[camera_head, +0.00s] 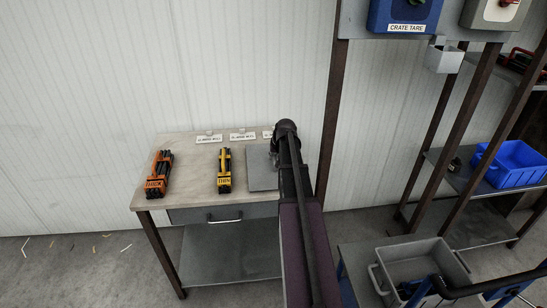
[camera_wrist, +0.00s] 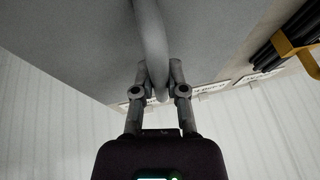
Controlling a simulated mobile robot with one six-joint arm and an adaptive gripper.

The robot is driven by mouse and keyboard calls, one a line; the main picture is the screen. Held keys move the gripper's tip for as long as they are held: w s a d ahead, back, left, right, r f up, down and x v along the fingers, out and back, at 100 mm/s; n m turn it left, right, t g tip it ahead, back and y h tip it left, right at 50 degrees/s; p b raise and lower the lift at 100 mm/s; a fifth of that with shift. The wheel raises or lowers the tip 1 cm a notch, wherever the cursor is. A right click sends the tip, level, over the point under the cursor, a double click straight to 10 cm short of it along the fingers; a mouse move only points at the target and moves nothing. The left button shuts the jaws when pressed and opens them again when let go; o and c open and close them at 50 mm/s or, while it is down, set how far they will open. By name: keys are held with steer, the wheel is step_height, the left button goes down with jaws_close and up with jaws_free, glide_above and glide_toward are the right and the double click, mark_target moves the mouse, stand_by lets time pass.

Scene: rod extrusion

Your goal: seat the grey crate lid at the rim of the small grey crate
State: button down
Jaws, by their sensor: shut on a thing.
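The grey crate lid (camera_head: 262,168) is a flat grey plate over the right part of the wooden table. In the wrist view the lid (camera_wrist: 75,45) fills the upper left, with a rounded grey handle bar (camera_wrist: 149,30) on it. My gripper (camera_wrist: 160,75) is shut on that handle. In the head view my arm covers the gripper and the lid's right side. I cannot tell if the lid touches the table. The small grey crate (camera_head: 390,271) stands open at the lower right, apart from the lid, with some dark and blue items partly visible in or behind it.
An orange-and-black bundle (camera_head: 158,172) and a yellow-and-black bundle (camera_head: 224,170) lie on the table (camera_head: 190,190), with white labels behind. A dark upright post (camera_head: 333,120) stands just right of my arm. A shelf with a blue bin (camera_head: 515,160) is farther right.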

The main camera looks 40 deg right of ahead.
steer(key=c, duration=0.7)
jaws_free()
steer(key=shift+f, duration=0.1)
steer(key=p+v, duration=0.2)
steer(key=v, duration=0.1)
steer(key=shift+w+p, duration=0.1)
steer(key=shift+p, duration=0.2)
steer(key=p+v, duration=0.2)
steer(key=shift+a+r+p, duration=0.25)
steer(key=shift+r+p, duration=0.15)
steer(key=shift+r, duration=0.05)
steer(key=p+v, duration=0.7)
steer(key=v, duration=0.1)
steer(key=shift+a, duration=0.1)
